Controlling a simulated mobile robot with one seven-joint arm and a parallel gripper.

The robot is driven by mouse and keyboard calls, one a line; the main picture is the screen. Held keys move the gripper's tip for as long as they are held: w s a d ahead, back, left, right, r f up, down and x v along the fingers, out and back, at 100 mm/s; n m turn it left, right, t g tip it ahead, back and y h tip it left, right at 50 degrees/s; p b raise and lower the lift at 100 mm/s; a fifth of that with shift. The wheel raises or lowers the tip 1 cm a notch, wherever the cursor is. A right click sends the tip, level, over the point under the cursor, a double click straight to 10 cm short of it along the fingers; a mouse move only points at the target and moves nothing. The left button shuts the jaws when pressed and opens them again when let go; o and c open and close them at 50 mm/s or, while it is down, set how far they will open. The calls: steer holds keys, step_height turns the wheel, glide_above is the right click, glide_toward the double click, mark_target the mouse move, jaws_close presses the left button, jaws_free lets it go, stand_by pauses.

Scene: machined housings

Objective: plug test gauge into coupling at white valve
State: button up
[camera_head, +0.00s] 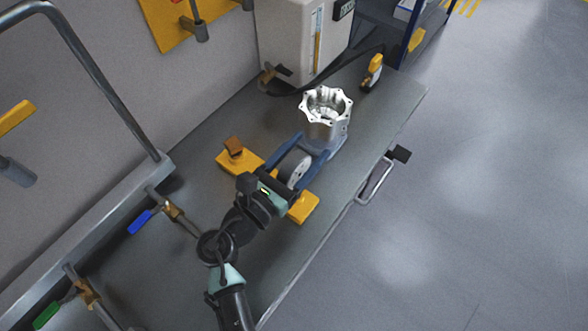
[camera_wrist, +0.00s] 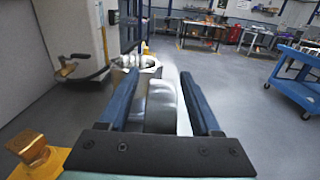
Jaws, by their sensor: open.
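A round silver gauge-like body with a pale face (camera_head: 296,168), likely the test gauge, stands between the blue fingers of my gripper (camera_head: 314,146). In the wrist view its curved metal side (camera_wrist: 162,104) fills the space between the fingers (camera_wrist: 157,78). The gripper is open around it, with the fingers on either side; contact cannot be told. A yellow block (camera_head: 302,208) shows beside it, and another yellow part (camera_head: 224,161) with a brass fitting (camera_head: 234,146) is on the other side. I cannot make out a white valve or its coupling.
A machined housing (camera_head: 326,112) stands just beyond the fingertips. Valves with a blue handle (camera_head: 140,221) and a green handle (camera_head: 46,314) sit at left by a rail (camera_head: 100,85). A white cabinet (camera_head: 290,40) stands behind. The bench's right front is clear.

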jaws_close()
stand_by(0.3)
